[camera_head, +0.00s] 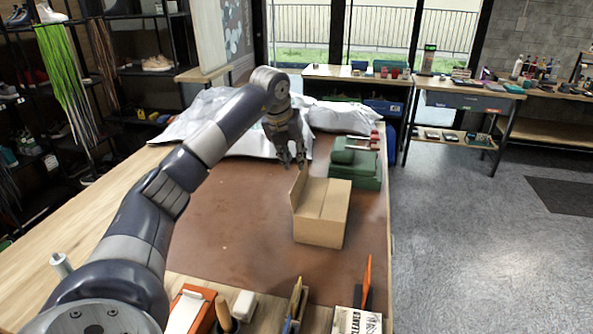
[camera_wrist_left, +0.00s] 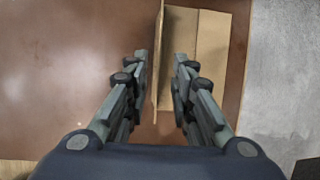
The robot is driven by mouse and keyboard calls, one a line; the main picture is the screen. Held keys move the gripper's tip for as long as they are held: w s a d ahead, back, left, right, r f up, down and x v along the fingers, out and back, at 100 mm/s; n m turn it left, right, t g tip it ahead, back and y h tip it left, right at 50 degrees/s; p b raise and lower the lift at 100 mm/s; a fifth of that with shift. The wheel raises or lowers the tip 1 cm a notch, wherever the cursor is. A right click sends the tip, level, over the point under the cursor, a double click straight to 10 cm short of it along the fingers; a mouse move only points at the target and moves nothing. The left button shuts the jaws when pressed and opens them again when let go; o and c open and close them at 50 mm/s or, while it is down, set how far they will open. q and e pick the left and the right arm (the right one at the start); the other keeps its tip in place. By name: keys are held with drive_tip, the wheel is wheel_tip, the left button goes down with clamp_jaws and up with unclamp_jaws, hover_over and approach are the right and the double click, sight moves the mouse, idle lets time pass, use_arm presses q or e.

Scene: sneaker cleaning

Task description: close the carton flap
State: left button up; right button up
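The cardboard carton (camera_head: 320,229) stands on the brown work mat, right of the middle of the table. Its left flap (camera_head: 298,189) stands up along the far left edge, and the top shows brown panels beside it. My left gripper (camera_head: 293,163) is above the flap at the carton's far end. In the left wrist view the two fingers (camera_wrist_left: 160,62) are apart, with the upright flap (camera_wrist_left: 157,75) between them and the carton (camera_wrist_left: 209,55) to the right. I cannot tell whether a finger touches the flap. My right gripper is not in view.
A green case (camera_head: 355,165) stands just behind the carton. White plastic bags (camera_head: 215,112) lie at the back of the table. Tools and an orange-edged box (camera_head: 190,308) line the front edge. The brown mat (camera_head: 235,225) left of the carton is clear.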

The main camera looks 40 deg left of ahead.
sight(299, 174)
use_arm(q)
drive_tip(key=x, duration=0.3)
drive_tip(key=shift+w+f+p, duration=0.15)
drive_tip(key=shift+f+p, duration=0.1)
drive_tip(key=shift+p, duration=0.15)
drive_tip(key=p+x, duration=0.1)
drive_tip(key=x, duration=0.3)
drive_tip(key=shift+a+f, duration=0.1)
drive_tip(key=shift+a, duration=0.1)
drive_tip(key=shift+w+f, duration=0.15)
drive_tip(key=shift+c, duration=0.3)
clamp_jaws()
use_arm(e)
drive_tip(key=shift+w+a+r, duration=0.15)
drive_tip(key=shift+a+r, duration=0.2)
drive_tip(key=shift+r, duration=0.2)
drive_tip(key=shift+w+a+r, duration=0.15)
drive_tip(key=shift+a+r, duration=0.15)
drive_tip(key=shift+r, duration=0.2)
